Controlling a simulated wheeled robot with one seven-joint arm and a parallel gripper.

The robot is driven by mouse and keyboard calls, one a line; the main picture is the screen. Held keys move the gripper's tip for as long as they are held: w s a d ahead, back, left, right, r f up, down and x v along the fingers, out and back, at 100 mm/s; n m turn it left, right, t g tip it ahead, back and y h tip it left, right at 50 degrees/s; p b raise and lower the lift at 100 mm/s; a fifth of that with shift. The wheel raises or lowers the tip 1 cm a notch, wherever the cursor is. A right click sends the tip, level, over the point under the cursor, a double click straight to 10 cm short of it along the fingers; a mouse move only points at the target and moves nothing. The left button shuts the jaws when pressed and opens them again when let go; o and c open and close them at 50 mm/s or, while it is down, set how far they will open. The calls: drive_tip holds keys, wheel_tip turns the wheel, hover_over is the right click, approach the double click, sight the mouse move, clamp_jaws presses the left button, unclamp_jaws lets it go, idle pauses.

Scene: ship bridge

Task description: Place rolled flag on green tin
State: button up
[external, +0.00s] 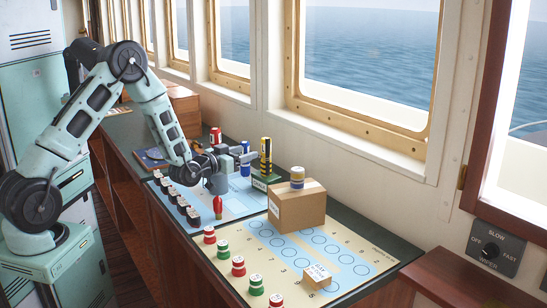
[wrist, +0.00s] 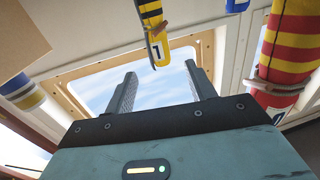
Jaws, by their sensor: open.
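Upright rolled flags stand on the counter: a yellow-and-black one (external: 265,157), a red-and-white one (external: 215,137) and a blue-and-white one (external: 245,146). A yellow, white and blue one (external: 297,178) stands on a cardboard box. Green tins (external: 222,249) (external: 256,285) stand in a row with red tins along the chart's left edge. My gripper (external: 252,155) is open and level, near the blue-and-white flag. In the wrist view, which looks upside down, the fingers (wrist: 160,88) have nothing between them; the yellow-and-black flag (wrist: 153,32) is beyond them, a red-and-yellow one (wrist: 292,42) to the right.
The cardboard box (external: 297,209) stands on the chart, right of my gripper. A small labelled block (external: 317,277) lies in front of it. The window wall bounds the back.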

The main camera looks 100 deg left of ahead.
drive_tip(key=d+m+g+h, duration=0.3)
drive_tip(key=d+h, duration=0.4)
drive_tip(key=d, duration=0.4)
drive_tip(key=s+d+g+h, duration=0.7)
drive_tip(key=s+d, duration=1.1)
drive_tip(key=d, duration=0.3)
drive_tip(key=shift+d+r, duration=0.25)
drive_tip(key=shift+d, duration=0.15)
